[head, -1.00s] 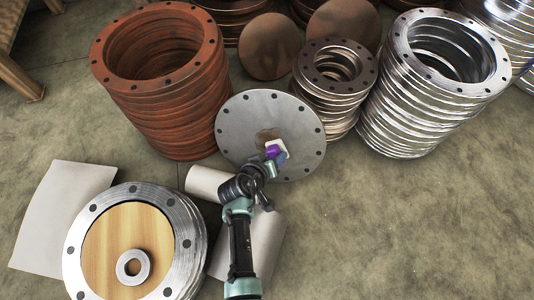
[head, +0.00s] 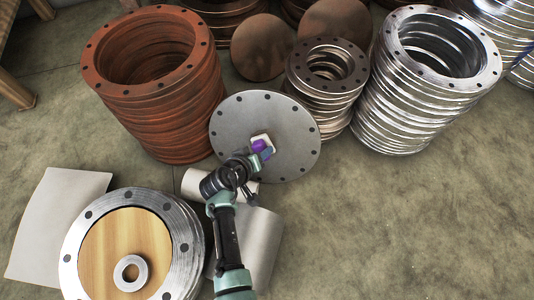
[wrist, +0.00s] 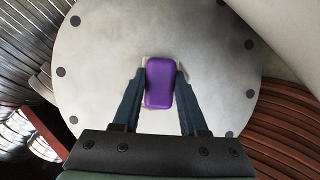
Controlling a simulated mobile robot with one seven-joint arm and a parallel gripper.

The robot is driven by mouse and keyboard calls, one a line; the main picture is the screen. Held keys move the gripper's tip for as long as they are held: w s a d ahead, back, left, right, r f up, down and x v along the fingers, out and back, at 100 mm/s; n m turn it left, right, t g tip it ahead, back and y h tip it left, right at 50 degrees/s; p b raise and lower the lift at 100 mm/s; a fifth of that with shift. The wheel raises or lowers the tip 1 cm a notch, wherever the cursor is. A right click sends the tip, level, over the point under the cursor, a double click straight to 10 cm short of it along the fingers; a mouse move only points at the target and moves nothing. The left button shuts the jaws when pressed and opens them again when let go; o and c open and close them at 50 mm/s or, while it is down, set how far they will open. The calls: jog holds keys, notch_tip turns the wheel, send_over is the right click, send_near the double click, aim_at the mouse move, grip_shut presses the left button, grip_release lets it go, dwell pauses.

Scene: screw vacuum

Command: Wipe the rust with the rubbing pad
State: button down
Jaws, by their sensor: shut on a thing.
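The rubbing pad, purple on top with a white part under it (head: 259,145), is over the middle of a grey round flange plate (head: 235,130). In the wrist view the purple pad (wrist: 160,88) sits between the two blue fingers of my gripper (wrist: 160,76), which is shut on its sides. The pad looks very close to or on the plate; contact cannot be told. No brown rust patch shows on the visible plate face (wrist: 100,60); the area under the pad is hidden.
A rusty red ring stack (head: 155,80) stands behind left, and brown (head: 327,85) and shiny (head: 430,80) ring stacks behind right. A ring stack with a wooden disc (head: 125,240) is at front left. The floor at right is clear.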

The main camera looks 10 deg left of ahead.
aim_at(252, 142)
jog(key=shift+w+a+r, duration=0.15)
jog(key=shift+a+r, duration=0.2)
jog(key=shift+a, duration=0.3)
jog(key=shift+w+a+r, duration=0.15)
jog(key=shift+a+r, duration=0.15)
jog(key=shift+a, duration=0.35)
jog(key=shift+w+a+r, duration=0.15)
jog(key=shift+a+r, duration=0.2)
jog(key=shift+a, duration=0.3)
jog(key=shift+s+d+f+p, duration=0.1)
jog(key=shift+d+p, duration=1.2)
jog(key=shift+d, duration=2.5)
jog(key=s+r+p, duration=0.2)
jog(key=s+p, duration=0.2)
jog(key=s, duration=0.1)
jog(key=shift+s+a+r, duration=0.2)
jog(key=shift+s+a, duration=0.1)
jog(key=shift+a, duration=0.05)
jog(key=shift+p, duration=0.3)
